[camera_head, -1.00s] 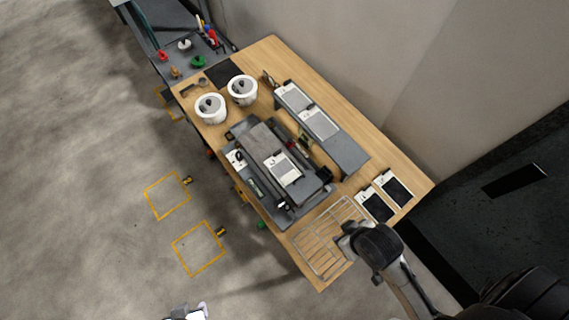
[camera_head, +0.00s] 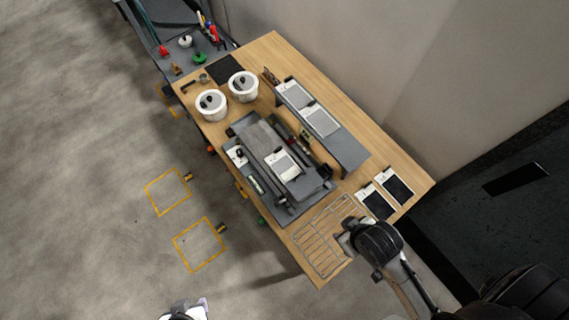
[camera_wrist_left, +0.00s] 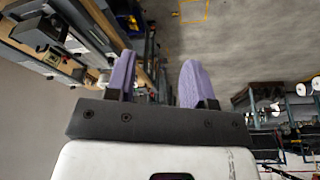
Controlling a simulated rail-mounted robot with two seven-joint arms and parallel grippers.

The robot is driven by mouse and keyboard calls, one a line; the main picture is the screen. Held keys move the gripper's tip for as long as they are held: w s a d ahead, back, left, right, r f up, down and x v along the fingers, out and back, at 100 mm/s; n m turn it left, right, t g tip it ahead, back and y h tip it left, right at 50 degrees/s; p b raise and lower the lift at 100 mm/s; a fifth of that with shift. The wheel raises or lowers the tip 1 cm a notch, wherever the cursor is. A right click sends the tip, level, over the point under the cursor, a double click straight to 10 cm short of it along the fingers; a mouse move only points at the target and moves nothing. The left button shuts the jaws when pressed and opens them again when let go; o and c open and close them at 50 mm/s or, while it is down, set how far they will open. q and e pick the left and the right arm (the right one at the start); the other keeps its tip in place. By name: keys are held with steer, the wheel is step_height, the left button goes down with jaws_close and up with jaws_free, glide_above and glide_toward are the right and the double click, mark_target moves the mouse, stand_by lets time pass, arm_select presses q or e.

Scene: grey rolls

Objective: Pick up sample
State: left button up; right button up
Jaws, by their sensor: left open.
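Nothing in view is clearly marked as the sample. Candidates are the white-and-grey flat pieces: one (camera_head: 283,165) on the grey device at the table's middle, a pair (camera_head: 320,121) on the long grey stand, and two with dark panels (camera_head: 396,187) at the right end. My left gripper (camera_head: 192,310) shows only partly at the bottom edge, over the floor, well apart from the table. In the left wrist view its two purple fingers (camera_wrist_left: 157,82) are apart with nothing between them. My right arm's dark end is over the wire rack; its fingers cannot be made out.
The wooden table (camera_head: 270,50) carries two white pots (camera_head: 243,86), a grey device (camera_head: 258,139) and a wire rack (camera_head: 318,238). A grey side bench (camera_head: 150,30) with small coloured items adjoins the far end. A wall borders the right. Yellow squares (camera_head: 168,193) mark open floor at left.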

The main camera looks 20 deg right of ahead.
stand_by(0.4)
arm_select(q)
steer(key=o, duration=0.5)
steer(key=shift+d, duration=0.2)
steer(key=shift+w, duration=0.1)
